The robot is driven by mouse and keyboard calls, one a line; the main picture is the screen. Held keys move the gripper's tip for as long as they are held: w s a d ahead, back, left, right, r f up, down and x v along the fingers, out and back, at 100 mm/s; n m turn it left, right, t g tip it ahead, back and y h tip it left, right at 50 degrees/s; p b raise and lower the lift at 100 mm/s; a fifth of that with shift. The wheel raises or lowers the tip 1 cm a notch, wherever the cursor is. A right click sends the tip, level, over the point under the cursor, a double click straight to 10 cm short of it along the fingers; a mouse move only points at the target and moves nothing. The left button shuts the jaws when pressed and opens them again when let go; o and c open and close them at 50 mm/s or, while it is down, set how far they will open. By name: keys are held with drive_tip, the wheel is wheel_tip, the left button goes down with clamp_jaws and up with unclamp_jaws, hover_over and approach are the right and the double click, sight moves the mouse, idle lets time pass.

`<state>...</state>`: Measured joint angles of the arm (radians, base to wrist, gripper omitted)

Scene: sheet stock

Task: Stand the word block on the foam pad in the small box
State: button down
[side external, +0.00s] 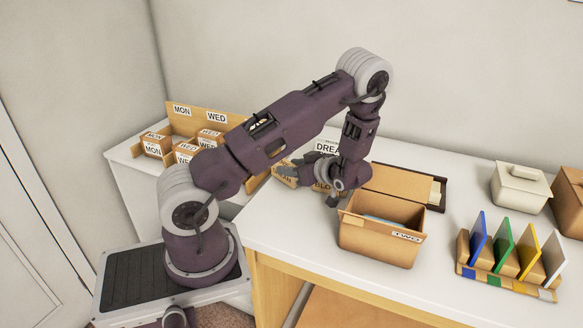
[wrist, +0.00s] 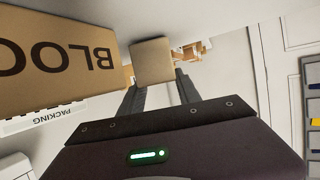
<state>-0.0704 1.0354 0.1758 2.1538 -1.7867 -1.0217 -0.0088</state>
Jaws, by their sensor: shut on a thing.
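My gripper (side external: 333,199) hangs just left of the small box, near its left rim. In the wrist view my gripper (wrist: 158,82) is shut on a plain tan block (wrist: 152,58), which I take to be the word block; no word shows on the face in view. I cannot make the block out in the side view.
A box lettered "BLOC" (wrist: 70,62) is close on the left in the wrist view. Colored upright panels (side external: 503,250) in a rack and a lidded cream bin (side external: 520,187) stand right. Boxes labeled MON and WED (side external: 185,150) are at left. The white tabletop (side external: 290,235) is clear at front left.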

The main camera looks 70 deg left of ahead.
drive_tip(key=shift+f, duration=0.1)
drive_tip(key=c, duration=0.9)
unclamp_jaws()
drive_tip(key=shift+o, duration=0.2)
